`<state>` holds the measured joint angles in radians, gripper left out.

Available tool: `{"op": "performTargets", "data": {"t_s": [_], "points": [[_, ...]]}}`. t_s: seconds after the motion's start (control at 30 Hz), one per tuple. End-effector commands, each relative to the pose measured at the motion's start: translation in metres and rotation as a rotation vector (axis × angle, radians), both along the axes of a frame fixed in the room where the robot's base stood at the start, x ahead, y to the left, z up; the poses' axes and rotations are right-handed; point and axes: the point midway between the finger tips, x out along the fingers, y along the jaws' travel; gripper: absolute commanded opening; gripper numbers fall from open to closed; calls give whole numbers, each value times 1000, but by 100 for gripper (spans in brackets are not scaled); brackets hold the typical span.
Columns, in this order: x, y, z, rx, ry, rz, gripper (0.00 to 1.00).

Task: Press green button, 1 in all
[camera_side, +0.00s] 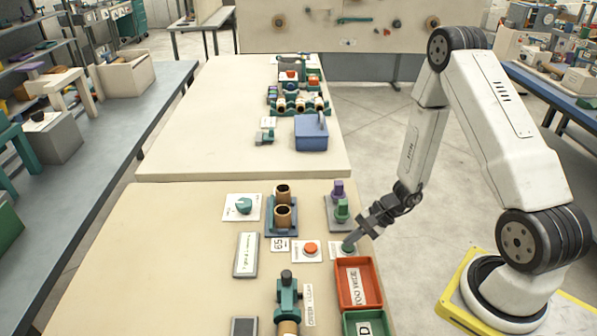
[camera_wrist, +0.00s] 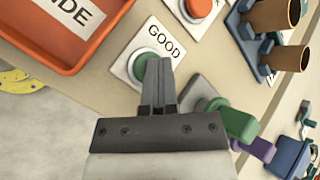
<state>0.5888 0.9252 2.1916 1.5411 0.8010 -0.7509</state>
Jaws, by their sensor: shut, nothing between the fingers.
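The green button (camera_side: 348,247) sits on a small white plate near the right edge of the near table. In the wrist view the green button (camera_wrist: 143,66) is partly hidden behind my fingertips, and its plate reads "GOOD". My gripper (camera_side: 349,241) is shut and empty, its fingers pointing down with the tips at the button. In the wrist view my gripper (camera_wrist: 158,64) overlaps the button's right part. I cannot tell whether the tips touch the button or hover just above it.
An orange-red button (camera_side: 310,249) is just left of the green one. A red tray (camera_side: 338,284) lies in front, with a green tray (camera_side: 350,329) nearer. A stand with green and purple pieces (camera_side: 341,210) is behind. Brown cups (camera_side: 283,215) stand further left.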

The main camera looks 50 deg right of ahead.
Motion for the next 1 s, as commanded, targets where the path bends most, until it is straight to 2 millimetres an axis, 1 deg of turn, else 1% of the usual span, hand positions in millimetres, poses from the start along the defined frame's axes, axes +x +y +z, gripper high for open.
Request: {"op": "performTargets", "data": {"t_s": [0.27,0.7,1.0], "points": [[0,0,1,-1,1,0,0],[0,0,16,-1,1,0,0],[0,0,17,0,1,1,0]]}}
